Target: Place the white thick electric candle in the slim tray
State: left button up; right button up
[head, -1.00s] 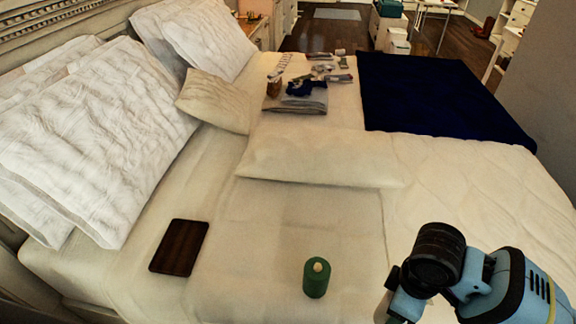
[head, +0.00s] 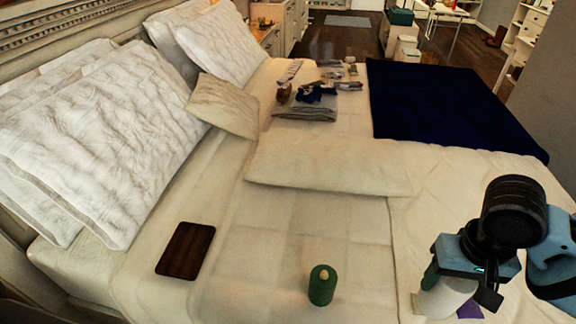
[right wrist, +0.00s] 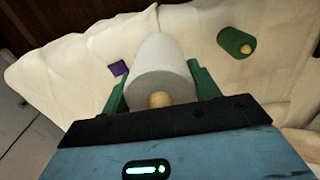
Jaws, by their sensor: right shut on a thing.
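The white thick candle (head: 446,298) is upright or nearly so between the fingers of my right gripper (head: 450,284), at the lower right of the head view. In the right wrist view the candle (right wrist: 163,68) is between the two green fingers of the gripper (right wrist: 160,85), its yellowish tip towards the camera. The slim tray (head: 186,250) is a flat dark brown rectangle on the bed at the lower left, with nothing on it. My right gripper is far to the right of it. My left gripper is not in view.
A green candle (head: 321,286) stands on the bed between the tray and my right gripper; it also shows in the right wrist view (right wrist: 236,43). A small purple item (head: 470,309) lies beside the held candle. A long cushion (head: 325,165) lies behind. Bare sheet surrounds the tray.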

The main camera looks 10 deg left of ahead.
aim_at(186, 236)
jog(key=j+u, duration=0.1)
jog(key=u, duration=0.3)
jog(key=i+u, duration=0.1)
jog(key=u, duration=0.7)
jog(key=i+u, duration=0.15)
jog(key=u, duration=0.65)
jog(key=i+j, duration=0.05)
jog(key=i, duration=0.05)
